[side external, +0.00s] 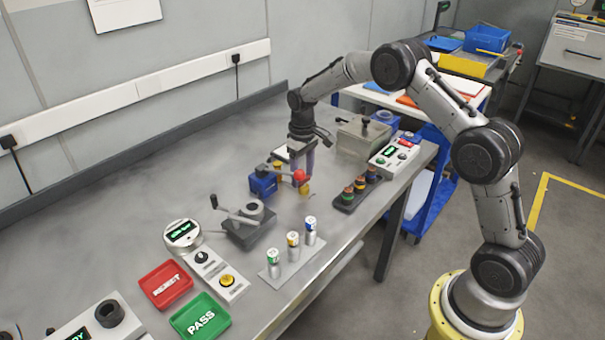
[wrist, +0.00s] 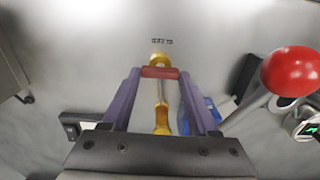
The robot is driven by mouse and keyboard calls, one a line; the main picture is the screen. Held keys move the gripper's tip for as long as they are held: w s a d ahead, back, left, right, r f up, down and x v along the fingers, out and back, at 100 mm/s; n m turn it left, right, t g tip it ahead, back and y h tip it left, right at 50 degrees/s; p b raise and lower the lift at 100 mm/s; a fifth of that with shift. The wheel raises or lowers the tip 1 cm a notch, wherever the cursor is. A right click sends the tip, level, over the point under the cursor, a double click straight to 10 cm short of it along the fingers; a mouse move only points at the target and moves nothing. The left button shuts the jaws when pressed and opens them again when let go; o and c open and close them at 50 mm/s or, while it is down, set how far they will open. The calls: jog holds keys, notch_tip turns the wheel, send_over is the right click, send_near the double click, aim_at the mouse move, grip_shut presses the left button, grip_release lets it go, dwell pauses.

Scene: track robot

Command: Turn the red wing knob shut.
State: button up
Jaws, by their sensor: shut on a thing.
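The red wing knob (wrist: 160,72) shows in the wrist view as a short red bar, lying across a yellow valve body (wrist: 161,118) that runs up and down the picture. My gripper (wrist: 160,74) has its two purple fingers closed on the knob's two ends, one at each side. In the side view my gripper (side external: 303,165) points down over the bench, behind a red ball. The knob itself cannot be told apart there, but yellow valve parts (side external: 305,190) show below the ball.
A red ball handle (wrist: 291,71) on a grey lever stands close to the right of my gripper. A blue block (side external: 263,184) sits just left of it in the side view. A dark rack with several capped cylinders (side external: 358,190) and a grey clamp-like fixture (side external: 250,220) stand nearby.

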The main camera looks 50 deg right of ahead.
jog(key=shift+r, duration=0.1)
jog(key=o, duration=1.4)
notch_tip(320, 180, up, 14)
jog(key=shift+f, duration=0.1)
